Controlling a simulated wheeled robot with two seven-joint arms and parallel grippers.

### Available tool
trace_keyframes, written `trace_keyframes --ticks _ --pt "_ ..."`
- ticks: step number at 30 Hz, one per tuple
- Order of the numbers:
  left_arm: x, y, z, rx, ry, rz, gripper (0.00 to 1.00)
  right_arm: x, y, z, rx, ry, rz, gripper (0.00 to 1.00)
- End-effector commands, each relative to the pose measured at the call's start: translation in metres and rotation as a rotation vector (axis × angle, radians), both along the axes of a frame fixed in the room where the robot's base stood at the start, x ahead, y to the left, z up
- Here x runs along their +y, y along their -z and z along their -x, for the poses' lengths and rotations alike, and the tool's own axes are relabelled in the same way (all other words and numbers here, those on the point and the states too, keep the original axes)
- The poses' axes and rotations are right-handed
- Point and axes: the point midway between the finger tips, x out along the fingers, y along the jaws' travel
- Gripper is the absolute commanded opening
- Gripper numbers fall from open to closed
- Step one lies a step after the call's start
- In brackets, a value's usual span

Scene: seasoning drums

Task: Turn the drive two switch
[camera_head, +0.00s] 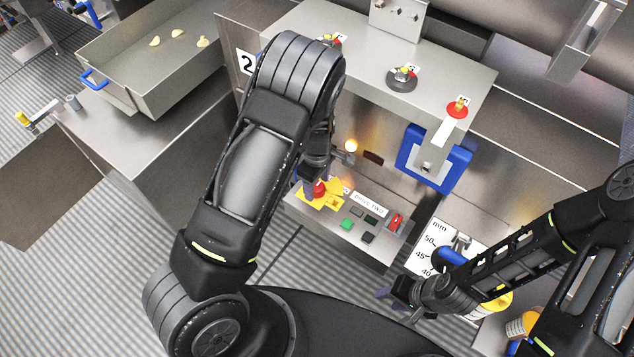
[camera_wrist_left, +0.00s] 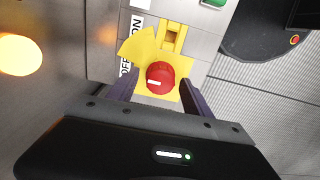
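The drive two switch is a red round knob (camera_wrist_left: 160,76) on a yellow plate (camera_wrist_left: 143,47), with ON and OFF lettering beside it in the left wrist view. A white bar mark on the knob lies about level in that view. My left gripper (camera_wrist_left: 158,92) is open, its purple fingers on either side of the knob with gaps showing. In the head view the knob (camera_head: 319,189) is partly hidden by my left gripper (camera_head: 314,186). The DRIVE TWO label (camera_head: 369,204) is beside it. My right gripper (camera_head: 401,303) appears open and empty, low and right of the panel.
A glowing lamp (camera_head: 351,146) is close to my left gripper. A millimetre scale plate (camera_head: 425,243) stands at the right.

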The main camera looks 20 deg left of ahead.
Motion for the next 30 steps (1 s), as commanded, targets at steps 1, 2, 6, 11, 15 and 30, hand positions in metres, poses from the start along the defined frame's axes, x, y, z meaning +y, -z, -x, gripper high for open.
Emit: trace_keyframes --ticks 1,2,6,11,15,30 --pt "0.000 0.000 0.000 0.001 0.001 0.000 0.58 0.000 0.000 0.000 0.000 0.000 0.000 0.38" --pt "0.000 0.000 0.000 0.001 0.001 0.000 0.58 0.000 0.000 0.000 0.000 0.000 0.000 0.38" --pt "0.000 0.000 0.000 0.001 0.001 0.000 0.58 0.000 0.000 0.000 0.000 0.000 0.000 0.38" --pt "0.000 -0.008 0.000 0.000 0.002 -0.001 0.58 0.000 0.001 0.000 0.000 0.000 0.000 0.38" --pt "-0.001 -0.027 -0.001 -0.003 0.002 0.001 0.58 0.000 0.002 0.000 -0.001 0.000 -0.001 0.38" --pt "0.000 -0.078 0.000 0.001 0.000 0.000 0.58 0.000 0.003 -0.001 -0.001 -0.001 -0.001 0.38"
